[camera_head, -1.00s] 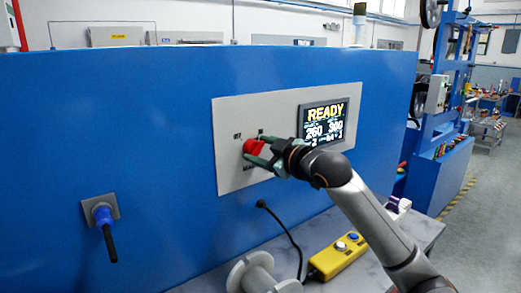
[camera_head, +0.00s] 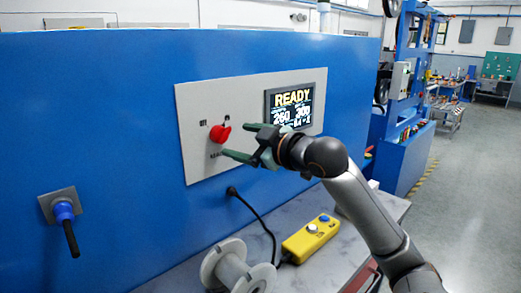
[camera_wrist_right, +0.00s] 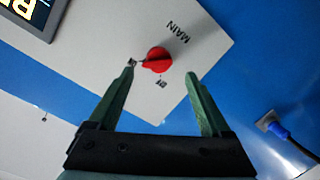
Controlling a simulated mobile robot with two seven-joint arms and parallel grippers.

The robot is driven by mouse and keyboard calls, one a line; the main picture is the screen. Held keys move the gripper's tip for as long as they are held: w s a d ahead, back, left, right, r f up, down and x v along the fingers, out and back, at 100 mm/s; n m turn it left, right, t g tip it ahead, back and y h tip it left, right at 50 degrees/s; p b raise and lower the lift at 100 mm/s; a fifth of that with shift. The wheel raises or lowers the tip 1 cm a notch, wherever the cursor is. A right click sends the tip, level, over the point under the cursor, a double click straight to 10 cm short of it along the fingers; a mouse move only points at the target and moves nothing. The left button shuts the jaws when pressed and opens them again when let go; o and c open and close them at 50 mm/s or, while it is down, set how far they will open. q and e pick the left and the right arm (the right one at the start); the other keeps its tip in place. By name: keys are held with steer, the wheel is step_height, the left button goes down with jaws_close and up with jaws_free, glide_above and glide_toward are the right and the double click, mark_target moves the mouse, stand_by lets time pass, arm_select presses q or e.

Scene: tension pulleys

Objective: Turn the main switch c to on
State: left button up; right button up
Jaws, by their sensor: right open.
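The main switch is a red rotary knob (camera_head: 220,133) on a light grey panel (camera_head: 200,165), with small labels around it and partly hidden "MAIN" lettering below. In the right wrist view the red knob (camera_wrist_right: 157,60) lies ahead of the fingertips, roughly midway between them, with the word MAIN beside it. My right gripper (camera_head: 241,142) is open and empty, its green fingers spread just to the right of the knob and apart from it. It also shows open in the right wrist view (camera_wrist_right: 160,75). My left gripper is not in view.
A screen reading READY (camera_head: 294,105) sits on the panel right of the knob. Below are a grey spool (camera_head: 235,268), a yellow control box (camera_head: 310,240) and a black cable (camera_head: 262,222) on the bench.

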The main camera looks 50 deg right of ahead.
steer(key=s, duration=0.6)
steer(key=shift+s+a+r+b, duration=0.2)
steer(key=shift+a+r+b, duration=0.15)
steer(key=shift+b, duration=0.1)
